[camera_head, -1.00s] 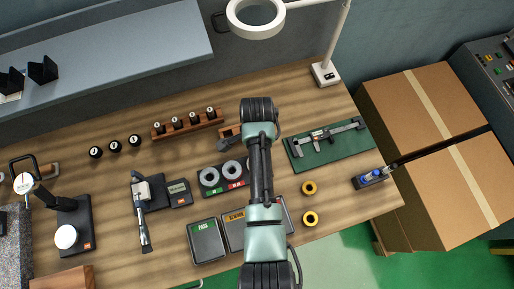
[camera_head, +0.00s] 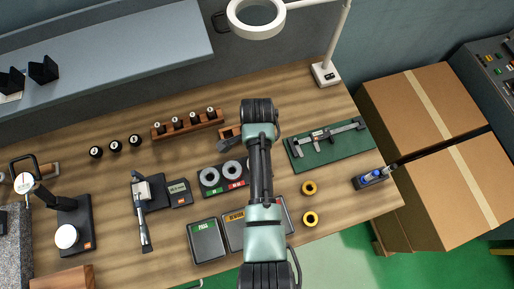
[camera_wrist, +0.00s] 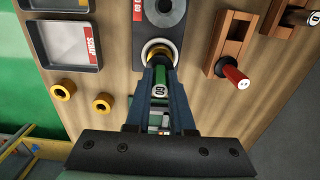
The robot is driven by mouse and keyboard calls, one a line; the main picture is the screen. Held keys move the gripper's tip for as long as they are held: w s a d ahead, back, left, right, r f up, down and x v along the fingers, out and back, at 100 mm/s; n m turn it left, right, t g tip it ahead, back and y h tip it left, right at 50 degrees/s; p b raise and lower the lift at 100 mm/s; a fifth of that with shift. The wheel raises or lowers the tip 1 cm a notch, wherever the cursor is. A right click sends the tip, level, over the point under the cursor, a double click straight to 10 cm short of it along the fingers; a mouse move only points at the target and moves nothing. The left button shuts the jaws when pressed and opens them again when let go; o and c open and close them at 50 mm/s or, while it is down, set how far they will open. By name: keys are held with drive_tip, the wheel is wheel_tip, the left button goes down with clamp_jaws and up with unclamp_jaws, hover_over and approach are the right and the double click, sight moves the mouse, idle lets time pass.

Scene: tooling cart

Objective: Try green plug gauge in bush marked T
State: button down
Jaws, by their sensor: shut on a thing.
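My gripper (camera_wrist: 160,72) is shut on the green plug gauge (camera_wrist: 164,119), of which a little green and a dark piece with a white mark show between the fingers. No T is legible on the bush. Two other brass bushes (camera_wrist: 63,90) (camera_wrist: 103,103) lie loose on the table; they also show in the head view (camera_head: 309,187) (camera_head: 310,218). My arm hides the gripper in the head view.
A wooden block (camera_wrist: 231,38) holding a red-handled gauge (camera_wrist: 235,76) stands right of the gripper in the wrist view. Trays marked PASS (camera_head: 207,241) and SCRAP (camera_wrist: 66,43) lie near the front edge. A green mat with a caliper (camera_head: 327,136) lies to the right.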

drive_tip(key=shift+f+b, duration=0.85)
drive_tip(key=shift+f, duration=0.3)
idle(1.9)
drive_tip(key=shift+r+p, duration=1.6)
idle(1.1)
drive_tip(key=shift+r+p, duration=2.35)
drive_tip(key=shift+r, duration=0.05)
